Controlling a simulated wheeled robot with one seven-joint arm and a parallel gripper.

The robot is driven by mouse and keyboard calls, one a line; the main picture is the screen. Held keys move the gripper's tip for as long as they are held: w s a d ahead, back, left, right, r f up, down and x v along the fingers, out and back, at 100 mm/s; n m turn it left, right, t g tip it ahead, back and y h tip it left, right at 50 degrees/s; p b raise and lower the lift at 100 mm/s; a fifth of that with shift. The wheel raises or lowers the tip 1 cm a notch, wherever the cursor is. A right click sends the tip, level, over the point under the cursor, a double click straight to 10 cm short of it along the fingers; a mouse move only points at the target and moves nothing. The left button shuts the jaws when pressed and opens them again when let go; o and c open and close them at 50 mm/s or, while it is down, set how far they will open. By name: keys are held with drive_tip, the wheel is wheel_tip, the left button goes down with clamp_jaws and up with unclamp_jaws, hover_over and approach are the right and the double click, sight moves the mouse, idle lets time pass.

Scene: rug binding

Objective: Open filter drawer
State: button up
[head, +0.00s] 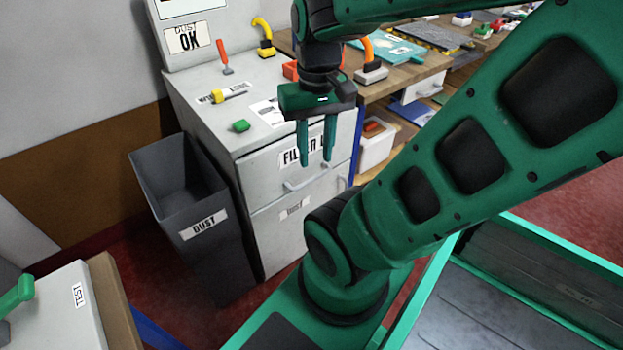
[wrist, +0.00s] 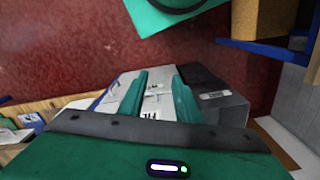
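The filter drawer (head: 262,172) is the upper drawer of the grey cabinet (head: 205,90) and looks shut. Its label is partly hidden behind my gripper. Its pale bar handle (head: 303,184) shows just below the fingertips. My gripper (head: 316,160) points down in front of the drawer face, its two green fingers apart with nothing between them. In the wrist view the open fingers (wrist: 158,85) frame the pale cabinet front (wrist: 153,100) and part of the label. I cannot tell whether a finger touches the drawer or handle.
A lower drawer (head: 270,235) with a small label sits underneath. A dark dust bin (head: 205,255) stands left of the cabinet. A wooden workbench (head: 410,75) adjoins at right.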

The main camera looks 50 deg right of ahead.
drive_tip(key=w+d+f+g+y, duration=0.1)
drive_tip(key=w+d+f+y, duration=0.1)
drive_tip(key=w+d+f, duration=0.45)
drive_tip(key=m+t+y, duration=0.7)
drive_tip(key=t, duration=0.8)
approach(315, 178)
drive_tip(key=shift+h, duration=0.3)
drive_tip(key=x, duration=1)
drive_tip(key=shift+w+f, duration=0.2)
drive_tip(key=shift+f, duration=0.05)
clamp_jaws()
